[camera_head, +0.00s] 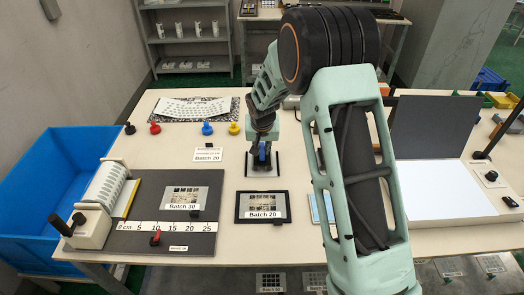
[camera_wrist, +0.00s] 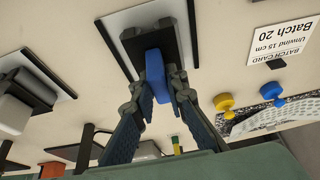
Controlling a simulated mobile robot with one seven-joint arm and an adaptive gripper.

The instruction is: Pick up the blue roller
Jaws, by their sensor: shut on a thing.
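The blue roller shows in the wrist view as an upright blue block-like handle (camera_wrist: 156,72) on a dark base (camera_wrist: 134,44) over a pale, dark-edged plate (camera_wrist: 118,18). My gripper (camera_wrist: 158,86) has its two fingers closed on opposite sides of the blue handle. In the head view my gripper (camera_head: 262,153) points down at the table's middle, with a bit of the blue roller (camera_head: 262,157) showing between the fingers. The plate (camera_head: 263,171) lies directly below. I cannot tell whether the base touches the plate.
A framed Batch 20 film (camera_head: 263,205) lies in front of the gripper. A dark cutting board (camera_head: 200,188) and a blue bin (camera_head: 48,190) are left. Black, red, blue (camera_head: 207,128) and yellow knobs stand behind. A white lightbox (camera_head: 443,190) is right.

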